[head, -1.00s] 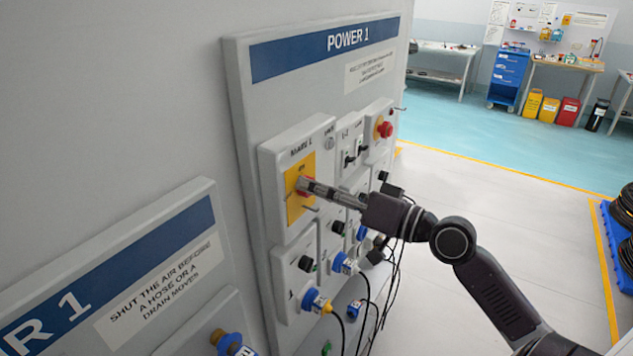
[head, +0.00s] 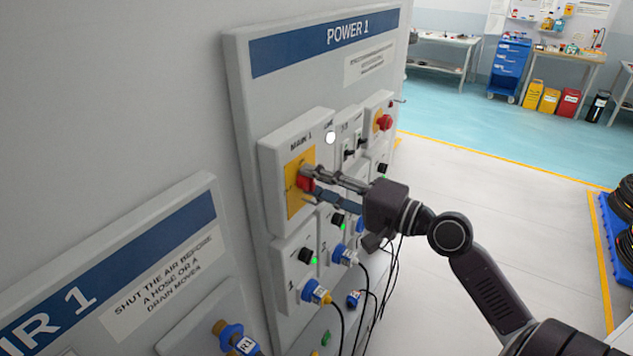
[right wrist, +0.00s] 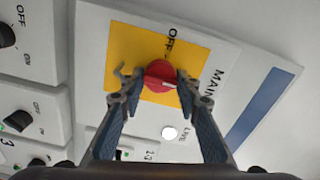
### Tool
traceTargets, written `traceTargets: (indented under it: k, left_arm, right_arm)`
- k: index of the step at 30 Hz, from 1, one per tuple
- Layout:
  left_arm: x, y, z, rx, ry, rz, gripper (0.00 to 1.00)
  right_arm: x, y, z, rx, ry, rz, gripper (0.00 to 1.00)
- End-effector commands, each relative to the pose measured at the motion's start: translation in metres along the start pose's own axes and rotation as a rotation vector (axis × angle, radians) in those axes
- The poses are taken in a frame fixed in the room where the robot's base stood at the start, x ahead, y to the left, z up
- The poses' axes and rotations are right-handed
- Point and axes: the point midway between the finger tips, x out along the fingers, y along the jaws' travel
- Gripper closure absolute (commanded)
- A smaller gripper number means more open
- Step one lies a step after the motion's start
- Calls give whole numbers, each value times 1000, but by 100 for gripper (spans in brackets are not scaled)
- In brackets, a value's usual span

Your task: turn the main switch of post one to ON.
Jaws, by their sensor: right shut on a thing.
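The main switch of post one is a red knob (head: 306,184) on a yellow plate (head: 294,202), on a white box marked MAIN 1 (head: 300,144). My right gripper (head: 310,185) is shut on the knob, one finger on each side. In the right wrist view the red knob (right wrist: 160,76) sits between the fingertips. Its white mark points to the right, towards the MAIN lettering. An OFF label (right wrist: 172,44) shows on the plate's upper part there. The round LIVE lamp (head: 330,138) is lit white. My left gripper is not in view.
The POWER 1 panel (head: 262,95) also carries a red button (head: 384,122), small black switches with green lights, and blue plugs (head: 341,254) with hanging cables. An air panel (head: 165,235) is at lower left.

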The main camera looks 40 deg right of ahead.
Motion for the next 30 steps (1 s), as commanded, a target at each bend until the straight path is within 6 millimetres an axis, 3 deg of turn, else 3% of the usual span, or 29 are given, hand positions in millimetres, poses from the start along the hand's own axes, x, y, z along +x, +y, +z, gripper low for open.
traceTargets:
  k: [15,16,19,30]
  left_arm:
    - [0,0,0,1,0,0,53]
    - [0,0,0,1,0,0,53]
    - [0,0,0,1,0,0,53]
    - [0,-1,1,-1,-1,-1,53]
  right_arm:
    - [0,1,0,19,0,1,94]
    - [0,1,0,19,0,1,66]
    - [0,0,0,18,0,1,55]
    - [0,2,0,11,-1,4,53]
